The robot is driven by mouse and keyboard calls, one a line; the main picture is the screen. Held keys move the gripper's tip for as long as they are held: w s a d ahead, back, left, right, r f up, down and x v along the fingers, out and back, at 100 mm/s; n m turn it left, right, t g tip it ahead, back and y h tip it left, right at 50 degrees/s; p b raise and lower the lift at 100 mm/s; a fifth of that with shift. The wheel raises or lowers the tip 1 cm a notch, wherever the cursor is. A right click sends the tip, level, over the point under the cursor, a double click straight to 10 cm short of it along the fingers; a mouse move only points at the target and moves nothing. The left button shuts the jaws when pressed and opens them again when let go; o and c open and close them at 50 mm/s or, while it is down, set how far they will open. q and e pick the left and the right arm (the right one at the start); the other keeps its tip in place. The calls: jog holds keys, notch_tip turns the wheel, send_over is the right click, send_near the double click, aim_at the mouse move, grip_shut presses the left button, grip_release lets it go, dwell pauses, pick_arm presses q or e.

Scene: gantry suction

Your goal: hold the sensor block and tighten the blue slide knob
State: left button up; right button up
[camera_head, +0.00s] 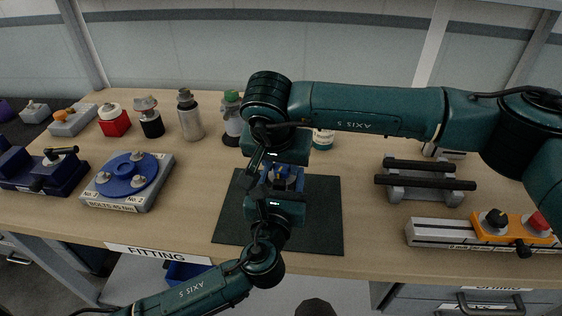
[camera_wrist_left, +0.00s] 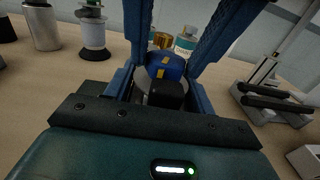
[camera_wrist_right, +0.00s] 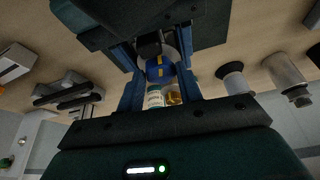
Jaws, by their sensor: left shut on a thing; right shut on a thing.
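The blue knob (camera_wrist_left: 166,66) with yellow marks shows beyond the black sensor block (camera_wrist_left: 166,95) in the left wrist view. In the right wrist view the knob (camera_wrist_right: 158,72) is in front and the black block (camera_wrist_right: 149,45) behind it. My left gripper (camera_head: 281,189) comes from the near side and is shut on the block. My right gripper (camera_head: 283,166) faces it from the far side, shut on the knob. Both are over the dark mat (camera_head: 228,225). In the head view the grippers hide most of the block and knob.
Several bottles, including a silver one (camera_head: 190,116), stand behind to the left. A blue round plate (camera_head: 127,175) is at left. A grey stand with black bars (camera_head: 425,194) and a rail with an orange block (camera_head: 493,236) are at right. The mat's front is clear.

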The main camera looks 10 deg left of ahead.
jog(key=m, duration=0.1)
jog(key=m+h, duration=0.1)
jog(key=m, duration=0.1)
jog(key=m+h, duration=0.1)
jog(key=m, duration=0.1)
jog(key=shift+w+a+g, duration=0.1)
jog(key=shift+a+g, duration=0.15)
jog(key=shift+g, duration=0.15)
jog(key=shift+c, duration=0.4)
jog(key=o, duration=1)
jog(key=v, duration=1.2)
jog(key=shift+d, duration=0.1)
